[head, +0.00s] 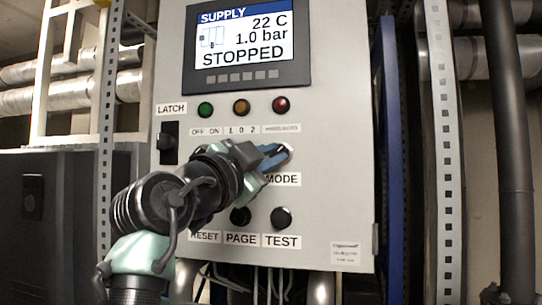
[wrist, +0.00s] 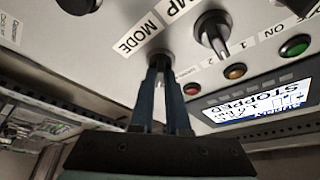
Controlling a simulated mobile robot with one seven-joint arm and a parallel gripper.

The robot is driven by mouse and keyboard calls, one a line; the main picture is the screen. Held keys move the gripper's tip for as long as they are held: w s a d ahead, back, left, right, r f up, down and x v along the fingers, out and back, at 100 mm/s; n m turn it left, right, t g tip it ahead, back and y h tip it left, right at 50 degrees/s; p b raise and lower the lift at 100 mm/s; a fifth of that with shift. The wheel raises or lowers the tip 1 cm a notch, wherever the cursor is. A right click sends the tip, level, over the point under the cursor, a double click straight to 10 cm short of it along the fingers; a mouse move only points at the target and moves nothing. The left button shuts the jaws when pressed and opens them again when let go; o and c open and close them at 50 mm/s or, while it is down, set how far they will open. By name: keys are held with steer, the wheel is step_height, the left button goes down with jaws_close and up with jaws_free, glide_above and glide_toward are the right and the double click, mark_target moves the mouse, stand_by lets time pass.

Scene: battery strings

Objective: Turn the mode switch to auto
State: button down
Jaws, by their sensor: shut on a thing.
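The mode switch (wrist: 158,53) is a dark knob on the grey panel (head: 335,190), beside the MODE label (wrist: 138,37). My gripper (wrist: 161,64) has its two blue fingers closed around this knob; in the head view my gripper (head: 282,153) reaches it from the left, just above the MODE label (head: 284,179). The fingers hide most of the knob, so I cannot tell which position it points to. The small label above it (head: 281,128) is too small to read.
The display (head: 245,45) reads SUPPLY, 22 C, 1.0 bar, STOPPED. Below it are green (head: 205,110), amber (head: 241,107) and red (head: 281,104) lamps. A LATCH switch (head: 167,142) is at the left. PAGE (head: 240,215) and TEST (head: 281,217) buttons sit below my gripper. A pump knob (wrist: 212,28) is close beside it.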

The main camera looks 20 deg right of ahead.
steer(key=c, duration=0.9)
jaws_free()
steer(key=shift+s+a, duration=0.1)
steer(key=b+v, duration=0.4)
steer(key=v, duration=0.8)
steer(key=shift+s+a+b, duration=0.2)
steer(key=shift+s+b, duration=0.05)
steer(key=shift+b, duration=0.1)
steer(key=shift+f, duration=0.1)
